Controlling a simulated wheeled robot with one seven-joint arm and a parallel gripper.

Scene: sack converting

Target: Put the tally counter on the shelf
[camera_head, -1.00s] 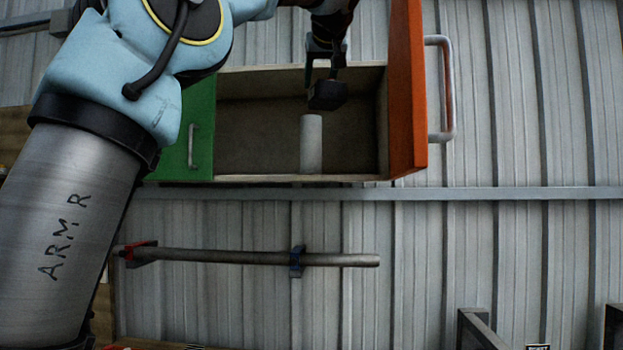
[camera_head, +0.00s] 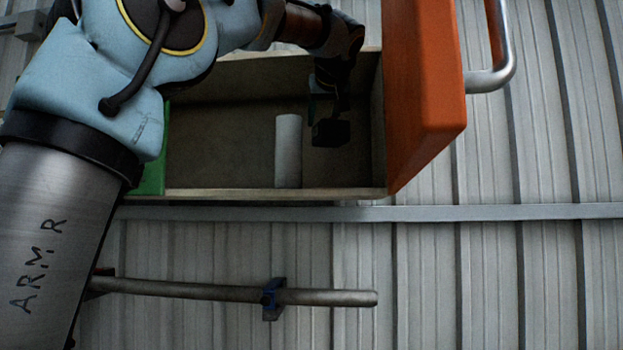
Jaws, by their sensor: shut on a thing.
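The shelf (camera_head: 220,193) is an open wall box with a pale wooden rim. My gripper (camera_head: 326,116) reaches into its right half from above and points down. It is shut on a small dark block, which I take to be the tally counter (camera_head: 331,134). The block is held above the shelf floor, to the right of a white cylinder and apart from it. The fingertips are dark and hard to make out, and the counter's face cannot be seen.
The white cylinder (camera_head: 288,152) stands upright on the shelf floor near the middle. An orange door (camera_head: 424,110) with a metal handle (camera_head: 495,78) stands open at the right. A green panel (camera_head: 152,165) borders the left side. A metal rail (camera_head: 205,289) with a blue clamp runs below.

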